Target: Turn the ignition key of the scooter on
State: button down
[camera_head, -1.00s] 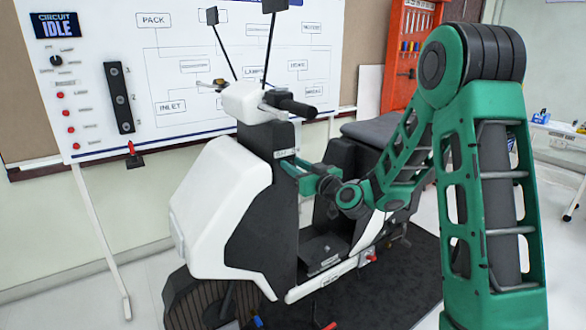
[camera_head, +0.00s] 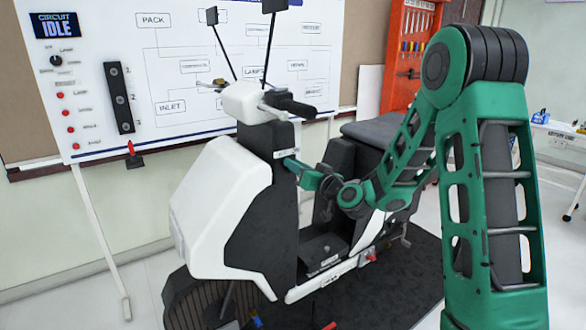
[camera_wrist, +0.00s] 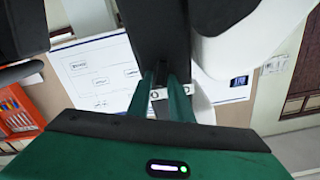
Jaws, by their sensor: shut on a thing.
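The white and black scooter (camera_head: 215,205) stands upright in the middle of the head view. A small pale ignition plate (camera_head: 286,154) sits on its dark column below the handlebar. My gripper (camera_head: 289,163) reaches in from the right to the column, just under this plate. In the wrist view, the green fingers (camera_wrist: 164,88) are close together against the dark column, and the pale plate (camera_wrist: 184,91) shows beside and between them. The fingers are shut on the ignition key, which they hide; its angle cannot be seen.
A display (camera_head: 56,27) on the whiteboard (camera_head: 140,75) behind the scooter reads "CIRCUIT IDLE". The handlebar (camera_head: 290,104) is just above my gripper. The scooter's seat (camera_head: 375,130) lies behind my forearm. A red tool rack (camera_head: 410,50) stands at the back.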

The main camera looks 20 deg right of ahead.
jog(key=m, duration=0.5)
jog(key=d+f+m, duration=0.1)
jog(key=m, duration=0.2)
jog(key=shift+w, duration=0.15)
dwell(0.4)
jog(key=c, duration=1.8)
grip_release()
jog(key=shift+r, duration=0.1)
jog(key=v, duration=1)
jog(key=shift+s, duration=0.35)
